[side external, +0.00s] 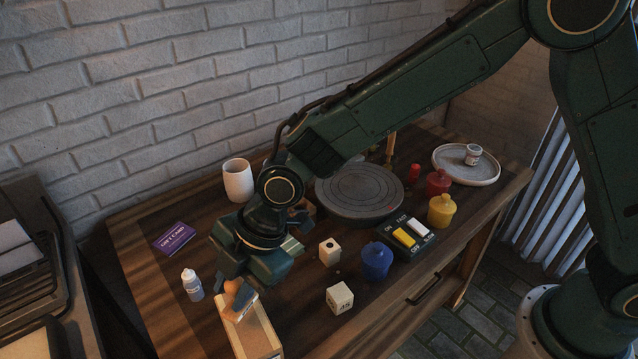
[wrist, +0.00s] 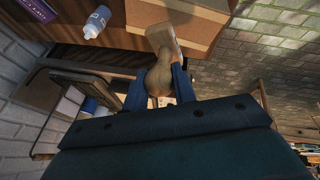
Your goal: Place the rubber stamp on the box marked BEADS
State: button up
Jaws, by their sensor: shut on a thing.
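The rubber stamp (side external: 234,288) has a rounded wooden handle and a pale block-like base. My gripper (side external: 233,285) is shut on its handle. In the wrist view the stamp (wrist: 160,72) sits between the two blue fingers of my gripper (wrist: 160,95), its base pointing away from the wrist. A long tan box (side external: 262,338) stands at the table's near left edge, directly by the stamp; it also shows in the wrist view (wrist: 195,28). The stamp's base overlaps the box in both views. I cannot tell whether they touch. No BEADS lettering is readable on the box.
A small white bottle (side external: 192,285) stands left of the box, with a purple gift card (side external: 174,237) behind it. White blocks (side external: 340,298), a blue pot (side external: 377,261) and a switch box (side external: 408,238) lie to the right. A grey turntable (side external: 359,190) and white cup (side external: 238,180) are farther back.

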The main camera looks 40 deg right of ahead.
jog(key=shift+f, duration=1.95)
jog(key=shift+f, duration=0.15)
jog(key=o, duration=1)
jog(key=shift+d+r, duration=0.1)
jog(key=shift+r, duration=0.4)
jog(key=v, duration=1.1)
jog(key=shift+s+d+r, duration=0.1)
jog(key=shift+d+r, duration=0.05)
